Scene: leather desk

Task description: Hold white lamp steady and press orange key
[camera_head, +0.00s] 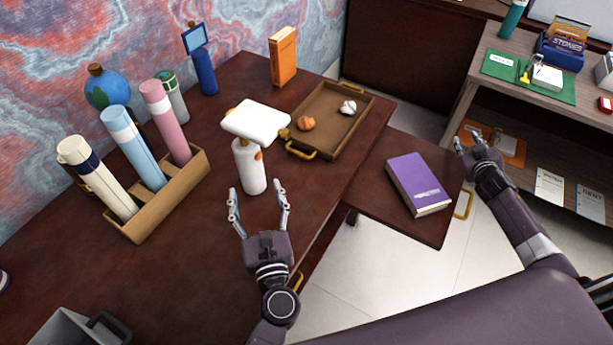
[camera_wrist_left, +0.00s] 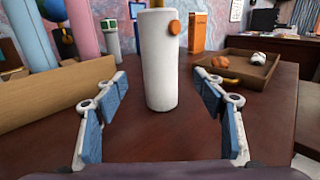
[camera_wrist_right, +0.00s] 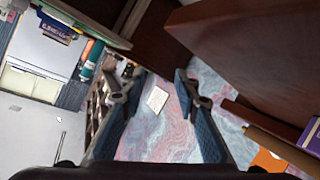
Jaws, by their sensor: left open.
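The white lamp (camera_head: 250,172) stands upright on the dark red desk, with a round white column and a flat white head (camera_head: 257,121). The orange key (camera_head: 258,155) sits on the upper right side of its column. The left wrist view shows the column (camera_wrist_left: 158,70) and the orange key (camera_wrist_left: 174,27) ahead, between the fingers. My left gripper (camera_head: 258,190) is open, just in front of the lamp, with no contact visible. My right gripper (camera_head: 479,140) is far to the right, away from the lamp. Its fingers (camera_wrist_right: 161,78) are apart with nothing between them.
A wooden holder (camera_head: 160,205) with several bottles stands left of the lamp. A brown tray (camera_head: 325,125) lies behind right, near an orange book (camera_head: 283,56). A purple book (camera_head: 418,184) lies on the lower surface at right.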

